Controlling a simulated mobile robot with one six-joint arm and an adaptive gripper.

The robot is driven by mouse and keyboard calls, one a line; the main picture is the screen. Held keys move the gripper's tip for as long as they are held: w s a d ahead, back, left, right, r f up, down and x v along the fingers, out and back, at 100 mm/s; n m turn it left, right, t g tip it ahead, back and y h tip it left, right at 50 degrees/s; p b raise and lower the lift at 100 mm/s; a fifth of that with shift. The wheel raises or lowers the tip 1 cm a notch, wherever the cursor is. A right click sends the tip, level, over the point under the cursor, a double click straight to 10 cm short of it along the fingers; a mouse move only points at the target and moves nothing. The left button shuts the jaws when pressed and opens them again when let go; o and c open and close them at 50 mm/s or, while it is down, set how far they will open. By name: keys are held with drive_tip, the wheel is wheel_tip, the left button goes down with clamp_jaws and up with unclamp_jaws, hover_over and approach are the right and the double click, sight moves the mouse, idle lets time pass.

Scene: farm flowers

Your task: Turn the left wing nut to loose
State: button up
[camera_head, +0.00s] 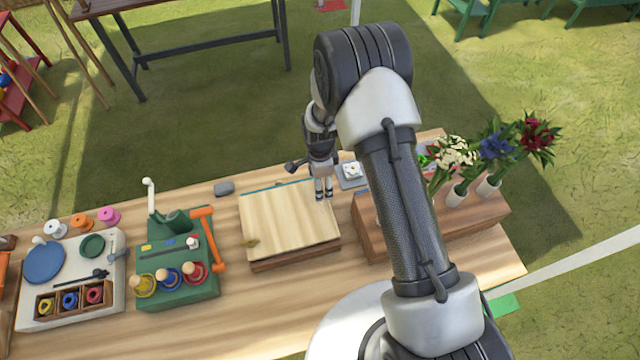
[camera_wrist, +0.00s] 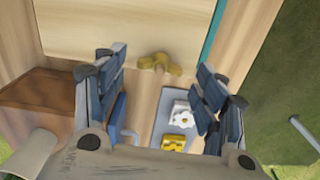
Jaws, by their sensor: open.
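A flat wooden press board (camera_head: 285,220) lies on the table, and its pale top fills the upper part of the wrist view (camera_wrist: 130,25). A brass wing nut (camera_head: 250,242) sits at its left side in the head view. Another brass wing nut (camera_wrist: 160,63) shows at the board's edge in the wrist view, between and beyond my fingers; in the head view my gripper seems to hide it. My gripper (camera_head: 323,195) is open and empty, pointing down over the board's right edge. Its spread fingers show in the wrist view (camera_wrist: 160,80), apart from the nut.
A grey plate (camera_wrist: 178,145) with white and yellow flower pieces lies near my fingers. A brown wooden box (camera_head: 450,225) with flower vases stands right. A green tool box (camera_head: 178,290) and a pale tray (camera_head: 70,255) with spools stand left. A grey block (camera_head: 224,188) lies behind.

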drive_tip(key=shift+f, duration=0.75)
drive_tip(key=shift+c, duration=0.4)
clamp_jaws()
